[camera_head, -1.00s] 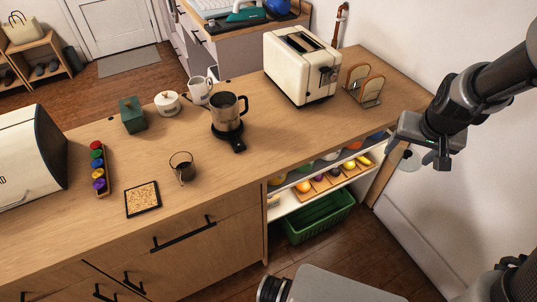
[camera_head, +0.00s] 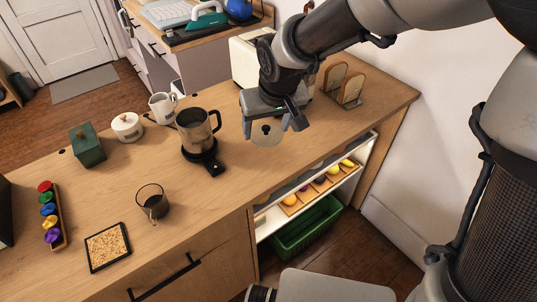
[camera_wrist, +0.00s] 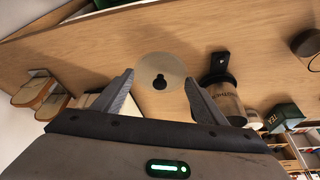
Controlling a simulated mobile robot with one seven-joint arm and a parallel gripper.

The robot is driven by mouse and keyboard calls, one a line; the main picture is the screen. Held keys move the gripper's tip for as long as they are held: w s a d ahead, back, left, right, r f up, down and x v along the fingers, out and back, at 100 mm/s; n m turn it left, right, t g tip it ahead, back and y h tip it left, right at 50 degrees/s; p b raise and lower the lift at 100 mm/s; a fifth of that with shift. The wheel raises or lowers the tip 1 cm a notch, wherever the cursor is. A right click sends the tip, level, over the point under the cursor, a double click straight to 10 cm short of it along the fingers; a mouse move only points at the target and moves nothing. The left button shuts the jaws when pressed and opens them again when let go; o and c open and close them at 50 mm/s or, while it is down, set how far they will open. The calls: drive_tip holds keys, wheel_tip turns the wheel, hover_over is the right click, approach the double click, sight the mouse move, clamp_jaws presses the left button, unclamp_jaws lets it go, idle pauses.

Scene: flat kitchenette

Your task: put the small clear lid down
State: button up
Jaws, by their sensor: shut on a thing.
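The small clear lid (camera_head: 267,134) is a see-through disc with a dark knob. My gripper (camera_head: 273,127) is shut on it, with a finger at either side. In the wrist view the lid (camera_wrist: 161,66) shows between the two fingertips (camera_wrist: 160,76), over the wooden counter. In the head view it hangs over the counter (camera_head: 225,190), right of the kettle-like steel jug (camera_head: 196,128) and in front of the toaster (camera_head: 244,62). It looks above the wood; the exact height is hard to tell.
A toast rack (camera_head: 344,85) stands to the right. The counter front below the lid is clear.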

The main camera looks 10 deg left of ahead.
drive_tip(key=b, duration=0.1)
hover_over(264, 161)
drive_tip(key=s, duration=0.1)
drive_tip(key=f, duration=0.5)
drive_tip(key=shift+s+d+f, duration=0.2)
drive_tip(key=shift+d+f, duration=0.1)
drive_tip(key=shift+d, duration=0.05)
drive_tip(key=shift+w+f+b, duration=0.1)
drive_tip(key=shift+f+b, duration=0.45)
drive_tip(key=shift+f, duration=1.55)
drive_tip(key=shift+f, duration=0.2)
drive_tip(key=o, duration=1)
